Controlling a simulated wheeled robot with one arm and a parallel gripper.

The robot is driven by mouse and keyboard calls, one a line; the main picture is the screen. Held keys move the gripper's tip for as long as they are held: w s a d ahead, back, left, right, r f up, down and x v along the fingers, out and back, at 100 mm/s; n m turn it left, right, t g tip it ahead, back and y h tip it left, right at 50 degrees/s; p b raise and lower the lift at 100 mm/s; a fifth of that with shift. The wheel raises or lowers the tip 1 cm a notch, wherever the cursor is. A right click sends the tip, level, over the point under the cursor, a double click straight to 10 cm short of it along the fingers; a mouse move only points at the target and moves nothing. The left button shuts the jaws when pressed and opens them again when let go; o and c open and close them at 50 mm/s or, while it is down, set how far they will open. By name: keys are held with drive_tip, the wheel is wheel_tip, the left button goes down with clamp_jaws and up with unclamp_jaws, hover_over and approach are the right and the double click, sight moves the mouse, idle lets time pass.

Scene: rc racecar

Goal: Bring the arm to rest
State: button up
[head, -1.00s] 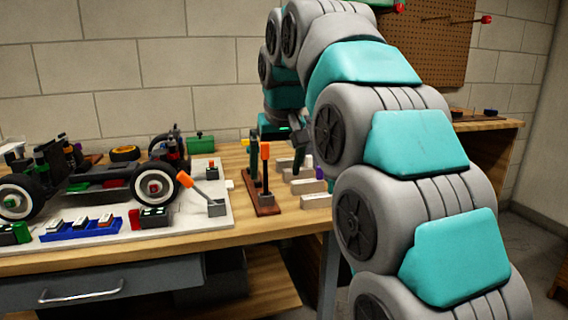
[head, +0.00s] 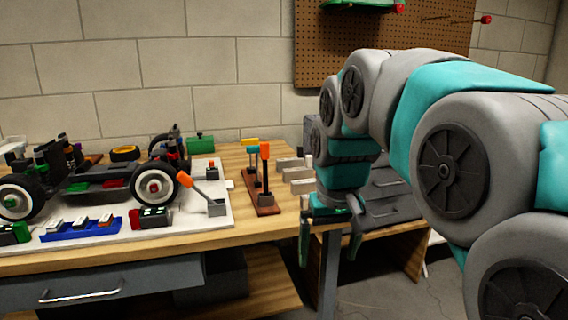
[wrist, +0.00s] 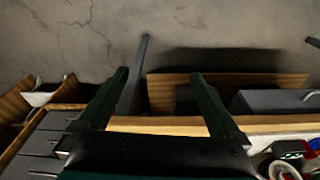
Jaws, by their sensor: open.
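My gripper (head: 328,240) hangs at the front right corner of the workbench (head: 120,262) in the head view, pointing down. Its two dark green fingers are spread wide with nothing between them. In the wrist view the gripper (wrist: 160,85) is also open and empty, with the bench edge and the grey floor behind the fingers. My arm comes in from the right of the head view, bent over and down to the gripper.
The RC car (head: 95,180) stands on a white board (head: 222,218) at the left, with a blue tray (head: 82,229) in front. A wooden tool rack (head: 263,205) stands left of my gripper. A grey drawer cabinet (head: 385,190) is behind the arm. Floor shows at lower right.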

drive_tip(key=s+d+f+m+g, duration=0.1)
drive_tip(key=s+d+f, duration=0.2)
drive_tip(key=s+f, duration=0.5)
drive_tip(key=s+d+f+m+g, duration=0.1)
drive_tip(key=s+d+f, duration=0.3)
drive_tip(key=s+f, duration=0.5)
drive_tip(key=s+g, duration=0.1)
drive_tip(key=s, duration=0.7)
drive_tip(key=shift+s+f+g, duration=0.3)
drive_tip(key=shift+s, duration=0.05)
